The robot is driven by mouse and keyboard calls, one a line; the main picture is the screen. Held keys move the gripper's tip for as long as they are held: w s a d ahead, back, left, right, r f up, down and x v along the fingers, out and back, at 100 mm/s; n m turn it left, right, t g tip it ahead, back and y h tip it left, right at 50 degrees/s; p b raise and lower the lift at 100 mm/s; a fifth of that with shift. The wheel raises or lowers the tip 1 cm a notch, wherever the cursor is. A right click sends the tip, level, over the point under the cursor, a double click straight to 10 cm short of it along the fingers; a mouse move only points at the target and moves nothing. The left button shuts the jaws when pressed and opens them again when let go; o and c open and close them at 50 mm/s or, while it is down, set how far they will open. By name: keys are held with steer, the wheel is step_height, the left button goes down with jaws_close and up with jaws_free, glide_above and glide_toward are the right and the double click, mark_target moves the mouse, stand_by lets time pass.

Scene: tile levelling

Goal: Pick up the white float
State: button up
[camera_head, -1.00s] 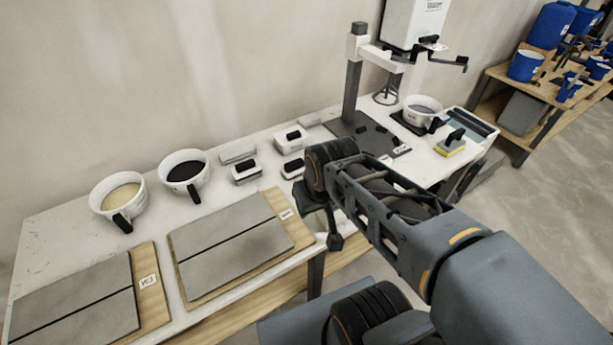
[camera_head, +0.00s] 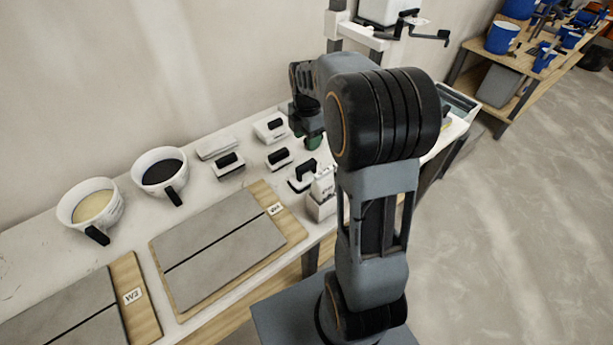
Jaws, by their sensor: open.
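Several white blocks with black handles lie on the white bench. One (camera_head: 228,164) is near the middle, one (camera_head: 279,158) is to its right, one (camera_head: 271,128) is behind, and one (camera_head: 303,175) is near the front edge. I cannot tell which of them is the white float. My gripper (camera_head: 307,132) points down over the bench, just right of the back block. It is open, but its fingers are small, dark and partly hidden by my arm. A green piece (camera_head: 315,142) shows just below it; whether they touch is unclear.
Two white buckets (camera_head: 92,207) (camera_head: 160,172) stand at the left. Tiled boards (camera_head: 290,222) (camera_head: 140,300) lie along the front. A plain white block (camera_head: 216,147) lies near the wall. A white holder (camera_head: 322,195) stands at the front edge. My arm hides the bench's right part.

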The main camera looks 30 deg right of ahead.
mark_target(306, 164)
step_height(306, 164, down, 13)
steer(key=shift+f, duration=0.15)
stand_by(0.5)
steer(key=shift+c, duration=0.4)
jaws_close()
